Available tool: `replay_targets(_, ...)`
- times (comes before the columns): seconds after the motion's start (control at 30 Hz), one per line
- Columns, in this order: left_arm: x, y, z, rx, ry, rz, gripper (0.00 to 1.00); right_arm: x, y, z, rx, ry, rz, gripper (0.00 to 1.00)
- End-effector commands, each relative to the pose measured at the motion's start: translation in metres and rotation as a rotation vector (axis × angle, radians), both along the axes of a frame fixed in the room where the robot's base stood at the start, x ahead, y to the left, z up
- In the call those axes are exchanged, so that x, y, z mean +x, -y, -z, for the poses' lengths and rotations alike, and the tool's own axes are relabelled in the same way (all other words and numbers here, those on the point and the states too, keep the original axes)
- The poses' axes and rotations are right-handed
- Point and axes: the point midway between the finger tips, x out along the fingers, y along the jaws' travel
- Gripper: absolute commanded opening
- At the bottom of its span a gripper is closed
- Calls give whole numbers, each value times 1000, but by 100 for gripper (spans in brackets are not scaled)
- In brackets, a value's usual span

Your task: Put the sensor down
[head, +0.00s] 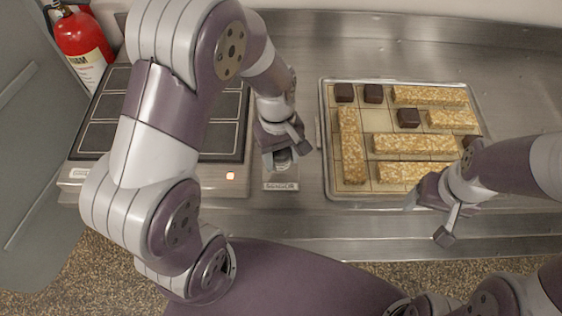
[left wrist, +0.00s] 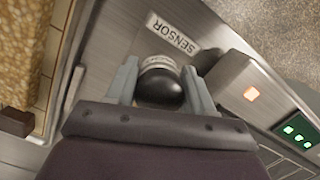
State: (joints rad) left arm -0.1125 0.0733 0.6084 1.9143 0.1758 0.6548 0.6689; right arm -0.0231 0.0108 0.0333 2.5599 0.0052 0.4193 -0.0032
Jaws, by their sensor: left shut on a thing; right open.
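The sensor (left wrist: 160,80) is a small round piece with a black dome and a light, marked ring. In the left wrist view it sits between the two fingers of my left gripper (left wrist: 160,88), which is shut on it. In the head view my left gripper (head: 285,150) is just behind the label reading SENSOR (head: 281,186) on the steel counter, and the sensor is mostly hidden there. The label also shows in the left wrist view (left wrist: 172,33). I cannot tell whether the sensor touches the counter. My right gripper (head: 428,215) is open and empty at the tray's front right corner.
A tray (head: 327,150) with yellow bars and dark cubes lies right of my left gripper. A dark-topped appliance (head: 222,150) with a lit orange button stands to the left. A red extinguisher (head: 80,38) is at the back left. Bare steel counter (head: 300,55) lies behind.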

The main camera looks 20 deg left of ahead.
Motion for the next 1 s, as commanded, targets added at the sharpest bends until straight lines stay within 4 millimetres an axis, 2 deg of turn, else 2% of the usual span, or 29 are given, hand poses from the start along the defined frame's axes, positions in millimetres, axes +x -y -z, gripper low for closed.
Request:
replay_targets(0.1, -1, 0, 23, 1, -5, 2, 8, 0, 0, 1, 0, 0, 0, 76)
replay_targets(0.17, -1, 0, 30, 1, -3, 0, 8, 0, 0, 1, 0, 0, 0, 76)
replay_targets(0.53, -1, 0, 36, 1, -1, 0, 8, 0, 0, 3, 0, 0, 0, 76)
replay_targets(0.57, -1, 0, 36, 1, -1, 0, 56, 0, 0, 3, 0, 0, 0, 76)
replay_targets(0.63, -1, 0, 36, 1, -1, 0, 78, 0, 0, 2, 0, 0, 0, 76)
replay_targets(0.9, -1, 0, 35, 1, -1, 0, 78, 0, 0, 2, 0, 0, 0, 76)
replay_targets(1.0, 0, 0, 27, 1, 1, 0, 78, 0, 0, 0, 0, 0, 0, 76)
